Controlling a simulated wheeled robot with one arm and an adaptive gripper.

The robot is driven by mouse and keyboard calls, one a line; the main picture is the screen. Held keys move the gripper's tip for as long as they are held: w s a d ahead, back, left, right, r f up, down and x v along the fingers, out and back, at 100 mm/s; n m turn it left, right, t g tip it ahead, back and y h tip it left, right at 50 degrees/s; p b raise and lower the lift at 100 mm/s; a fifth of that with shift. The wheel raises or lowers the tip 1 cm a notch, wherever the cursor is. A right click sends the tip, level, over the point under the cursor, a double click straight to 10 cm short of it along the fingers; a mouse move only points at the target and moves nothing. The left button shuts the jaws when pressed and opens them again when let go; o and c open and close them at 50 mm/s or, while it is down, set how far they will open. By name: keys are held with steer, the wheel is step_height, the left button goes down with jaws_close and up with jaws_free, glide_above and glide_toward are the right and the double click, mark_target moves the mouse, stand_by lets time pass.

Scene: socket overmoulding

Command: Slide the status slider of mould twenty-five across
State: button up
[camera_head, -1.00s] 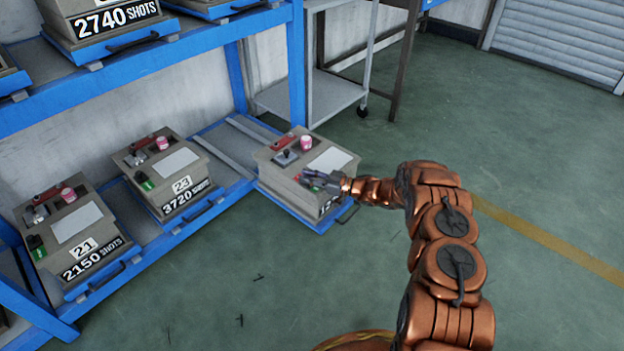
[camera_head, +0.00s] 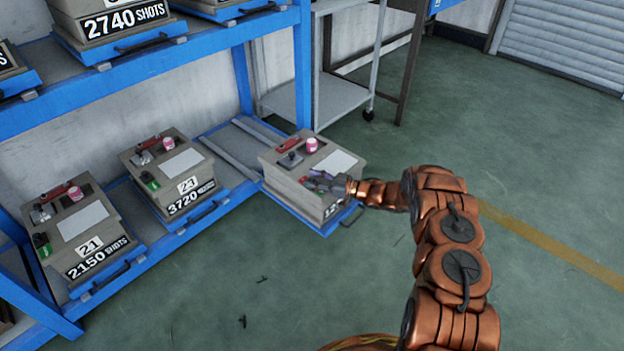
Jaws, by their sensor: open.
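A grey-beige mould (camera_head: 285,175) sits on a blue pull-out tray (camera_head: 303,219) that juts from the lower shelf. Its top carries a red handle, a dark knob, a pink-capped jar and a pale plate.
Mould 23 (camera_head: 196,159) and mould 21 (camera_head: 62,209) stand to the left on the blue rack (camera_head: 150,258), with green sliders showing. More moulds stand on the upper shelf. A grey trolley (camera_head: 345,98) stands behind. The green floor (camera_head: 540,160) at right is clear.

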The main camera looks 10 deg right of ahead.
steer(key=v, duration=1.1)
steer(key=shift+s+d, duration=0.2)
